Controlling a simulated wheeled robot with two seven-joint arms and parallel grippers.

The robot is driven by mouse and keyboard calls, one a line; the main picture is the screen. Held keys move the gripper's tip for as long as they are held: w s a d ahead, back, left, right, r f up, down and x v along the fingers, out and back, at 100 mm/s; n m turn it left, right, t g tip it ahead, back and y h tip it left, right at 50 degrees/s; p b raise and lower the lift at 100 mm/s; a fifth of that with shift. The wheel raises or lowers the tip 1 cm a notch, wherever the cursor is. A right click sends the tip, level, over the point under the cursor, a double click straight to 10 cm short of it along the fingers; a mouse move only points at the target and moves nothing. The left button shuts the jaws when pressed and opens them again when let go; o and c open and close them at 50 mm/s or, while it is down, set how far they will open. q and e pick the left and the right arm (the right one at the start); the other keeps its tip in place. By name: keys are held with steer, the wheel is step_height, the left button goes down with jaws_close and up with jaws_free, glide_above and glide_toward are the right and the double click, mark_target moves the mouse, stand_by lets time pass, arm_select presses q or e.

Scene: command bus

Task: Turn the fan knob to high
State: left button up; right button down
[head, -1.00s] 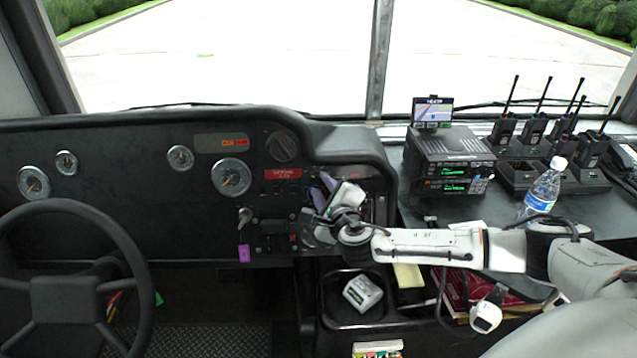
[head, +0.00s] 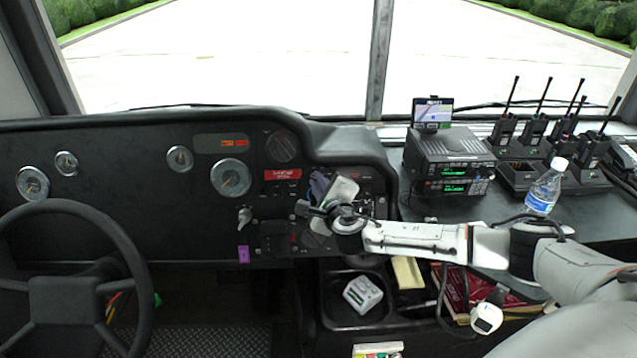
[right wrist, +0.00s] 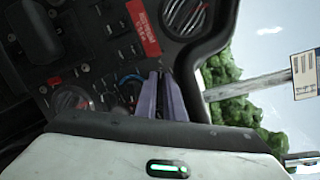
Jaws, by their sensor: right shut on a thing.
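My right gripper (head: 318,184) is at the right part of the dashboard panel (head: 262,210). Its lavender fingers also show in the right wrist view (right wrist: 161,88). They are close together with their tips at the panel, shut on a small knob that they mostly hide; I cannot read its label or setting. A blue-ringed control (right wrist: 131,79) sits just left of the fingers in the right wrist view. My left gripper is not in view.
A red label (head: 283,174) and small switches are left of the gripper. A key (head: 244,216) with a purple tag hangs farther left. The steering wheel (head: 62,300) is at the left. A radio stack (head: 447,160) and bottle (head: 545,188) stand right. A tray (head: 335,318) is below.

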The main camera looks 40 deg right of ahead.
steer(key=shift+f, duration=0.1)
steer(key=m+h, duration=0.1)
steer(key=m, duration=0.3)
steer(key=shift+a, duration=0.15)
steer(key=m+h+b, duration=0.1)
steer(key=m, duration=0.3)
steer(key=shift+f, duration=0.1)
steer(key=m+h, duration=0.1)
steer(key=m, duration=0.3)
steer(key=shift+m, duration=0.3)
steer(key=m, duration=0.2)
steer(key=m+g+h+b, duration=0.1)
steer(key=m, duration=0.1)
steer(key=shift+h, duration=0.3)
steer(key=m, duration=0.3)
steer(key=m+g, duration=0.1)
steer(key=m, duration=0.3)
steer(key=shift+w+a+m+g+h, duration=0.1)
steer(key=shift+m+g+h, duration=0.2)
steer(key=shift+h, duration=0.1)
steer(key=m, duration=0.3)
steer(key=m+g, duration=0.1)
steer(key=m, duration=0.2)
steer(key=shift+r+g, duration=0.2)
steer(key=shift+g, duration=0.1)
steer(key=shift+m, duration=0.3)
